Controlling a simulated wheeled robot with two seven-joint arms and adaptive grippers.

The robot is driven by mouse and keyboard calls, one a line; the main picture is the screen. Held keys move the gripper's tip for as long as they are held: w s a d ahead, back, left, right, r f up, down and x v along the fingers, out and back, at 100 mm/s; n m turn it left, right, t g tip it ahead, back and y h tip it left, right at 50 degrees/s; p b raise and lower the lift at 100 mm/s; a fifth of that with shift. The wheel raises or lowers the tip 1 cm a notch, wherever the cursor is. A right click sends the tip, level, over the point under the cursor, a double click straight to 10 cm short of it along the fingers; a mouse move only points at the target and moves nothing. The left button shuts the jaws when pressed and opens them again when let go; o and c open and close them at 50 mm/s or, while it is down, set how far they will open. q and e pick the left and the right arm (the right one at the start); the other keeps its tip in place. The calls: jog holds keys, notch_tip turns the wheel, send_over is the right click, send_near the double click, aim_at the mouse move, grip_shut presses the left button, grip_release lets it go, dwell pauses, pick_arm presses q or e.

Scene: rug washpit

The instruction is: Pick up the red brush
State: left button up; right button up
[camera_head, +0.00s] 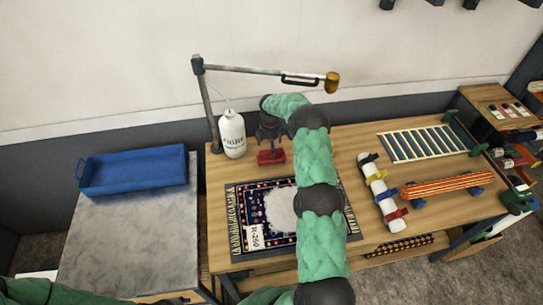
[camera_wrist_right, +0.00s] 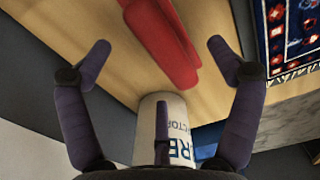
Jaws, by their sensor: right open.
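The red brush (camera_head: 271,157) stands on the wooden table behind the rug, close to the white bottle. In the right wrist view the red brush (camera_wrist_right: 165,40) lies across the space between the two fingertips, towards the top. My right gripper (camera_head: 268,138) is just above and behind the brush in the head view, with its fingers pointing down. In the wrist view my right gripper (camera_wrist_right: 160,50) is open, its fingers wide apart and holding nothing. The gripper and arm hide part of the brush's surroundings. My left gripper is not visible; only part of its green arm shows at lower left.
A white bottle (camera_head: 232,134) stands left of the brush, under a lamp arm (camera_head: 265,71). The patterned rug (camera_head: 243,212) with a white patch lies in front. A blue tray (camera_head: 135,170) is on the grey counter. A white roll (camera_head: 382,190) and a striped rack (camera_head: 425,142) are right.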

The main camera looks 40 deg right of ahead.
notch_tip(320, 180, down, 2)
jog(key=shift+w+f, duration=0.1)
notch_tip(320, 180, down, 5)
jog(key=shift+d+r, duration=0.1)
jog(key=shift+s, duration=0.2)
jog(key=c, duration=1.4)
jog(key=shift+r, duration=0.1)
